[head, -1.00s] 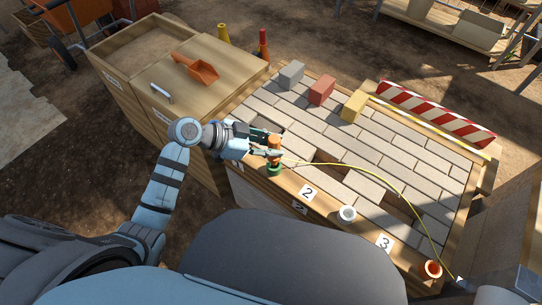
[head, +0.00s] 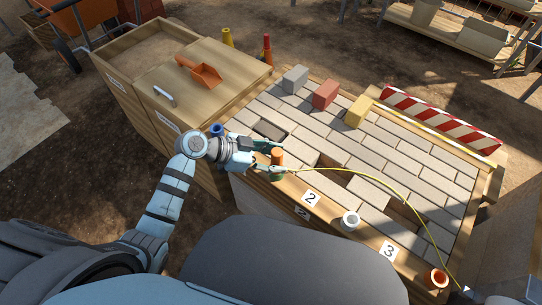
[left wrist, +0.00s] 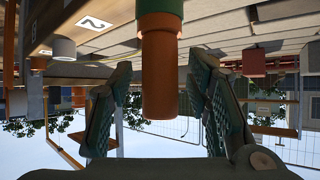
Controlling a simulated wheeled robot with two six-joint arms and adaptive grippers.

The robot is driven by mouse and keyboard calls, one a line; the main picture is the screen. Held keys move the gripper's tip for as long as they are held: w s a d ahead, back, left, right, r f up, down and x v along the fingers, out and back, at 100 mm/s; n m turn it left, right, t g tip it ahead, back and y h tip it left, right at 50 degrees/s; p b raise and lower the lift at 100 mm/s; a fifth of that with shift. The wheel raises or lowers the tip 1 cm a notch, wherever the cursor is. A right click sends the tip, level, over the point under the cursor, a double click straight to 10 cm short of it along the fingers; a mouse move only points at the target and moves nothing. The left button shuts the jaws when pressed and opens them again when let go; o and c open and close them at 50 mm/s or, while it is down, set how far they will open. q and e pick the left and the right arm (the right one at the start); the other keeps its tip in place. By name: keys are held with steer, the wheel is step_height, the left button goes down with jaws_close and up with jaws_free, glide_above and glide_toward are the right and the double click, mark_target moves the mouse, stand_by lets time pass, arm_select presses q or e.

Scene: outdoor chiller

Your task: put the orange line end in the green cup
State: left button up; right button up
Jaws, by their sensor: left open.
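The orange line end (head: 277,157) stands upright with its lower part in the green cup (head: 276,174), at the near left edge of the paved bench. A thin yellow line (head: 370,173) runs from it across the paving to the lower right. In the left wrist view, upside down, the orange line end (left wrist: 160,80) sticks out of the green cup (left wrist: 160,8). My left gripper (head: 264,157) is open, its fingers on either side of the orange end with gaps showing in the wrist view. My right gripper is not clearly seen.
A blue cup (head: 217,130) is left of the gripper. A white cup (head: 350,220) and an orange cup (head: 436,278) stand along the near edge. Grey (head: 295,78), red (head: 325,94) and yellow (head: 358,112) blocks lie behind. A striped barrier (head: 440,119) bounds the far right.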

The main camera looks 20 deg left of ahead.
arm_select(q)
steer(key=shift+r, duration=0.3)
steer(key=p+v, duration=0.2)
steer(key=v, duration=0.9)
steer(key=shift+s+a, duration=0.2)
steer(key=shift+a, duration=0.15)
steer(key=shift+r, duration=0.15)
